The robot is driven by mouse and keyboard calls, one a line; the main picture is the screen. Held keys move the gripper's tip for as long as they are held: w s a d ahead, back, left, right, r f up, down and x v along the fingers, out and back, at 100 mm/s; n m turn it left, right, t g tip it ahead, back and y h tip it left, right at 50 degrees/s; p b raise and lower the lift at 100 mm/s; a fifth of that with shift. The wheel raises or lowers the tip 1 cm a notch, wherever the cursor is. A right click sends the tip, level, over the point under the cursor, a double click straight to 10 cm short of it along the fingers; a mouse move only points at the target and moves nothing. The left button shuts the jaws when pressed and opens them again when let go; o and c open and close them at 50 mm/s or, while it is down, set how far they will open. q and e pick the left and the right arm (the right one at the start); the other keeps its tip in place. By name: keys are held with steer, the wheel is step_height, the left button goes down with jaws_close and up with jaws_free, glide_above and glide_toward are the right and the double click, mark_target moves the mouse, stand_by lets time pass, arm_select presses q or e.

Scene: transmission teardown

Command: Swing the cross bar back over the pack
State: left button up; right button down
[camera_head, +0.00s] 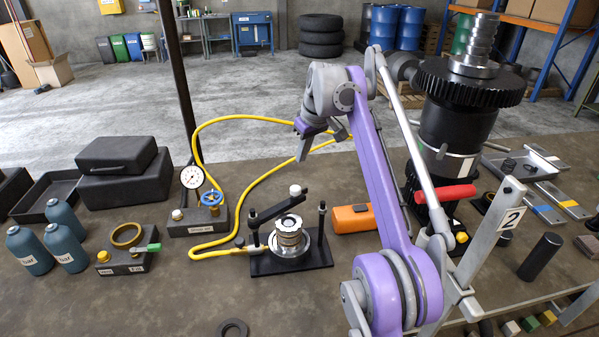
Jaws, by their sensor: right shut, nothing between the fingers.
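The black cross bar (275,206) is part of a small fixture on a black base plate (318,254). It runs from the left post (253,240) back and to the right, with a pale knob (295,190) near its far end. It seems to lie behind the silver pack (290,232), whose top looks uncovered. The bar's far end is apart from the right post (322,222). My right gripper (305,143) is above and behind the fixture, shut and empty, clear of the bar. My left gripper is out of view.
A gauge block (196,221) with a yellow hose (236,205) stands left of the fixture; the hose loops behind it. An orange case (353,218) lies close on the right. A tall black gear unit (455,125) stands farther right. The bench front is mostly clear.

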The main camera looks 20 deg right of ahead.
steer(key=d+b+x, duration=0.1)
steer(key=b+x, duration=0.2)
steer(key=x, duration=0.7)
arm_select(q)
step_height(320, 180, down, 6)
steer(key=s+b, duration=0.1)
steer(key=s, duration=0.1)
steer(key=shift+b, duration=0.35)
arm_select(e)
steer(key=s, duration=0.3)
steer(key=shift+s+d+r, duration=0.15)
steer(key=shift+s+d, duration=0.05)
steer(key=shift+s, duration=0.05)
steer(key=shift+s, duration=0.1)
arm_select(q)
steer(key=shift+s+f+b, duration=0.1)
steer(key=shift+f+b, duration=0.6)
arm_select(e)
steer(key=s+d+m+h, duration=0.1)
steer(key=s+m, duration=0.2)
steer(key=s, duration=0.4)
steer(key=shift+d, duration=0.25)
steer(key=shift+s, duration=0.1)
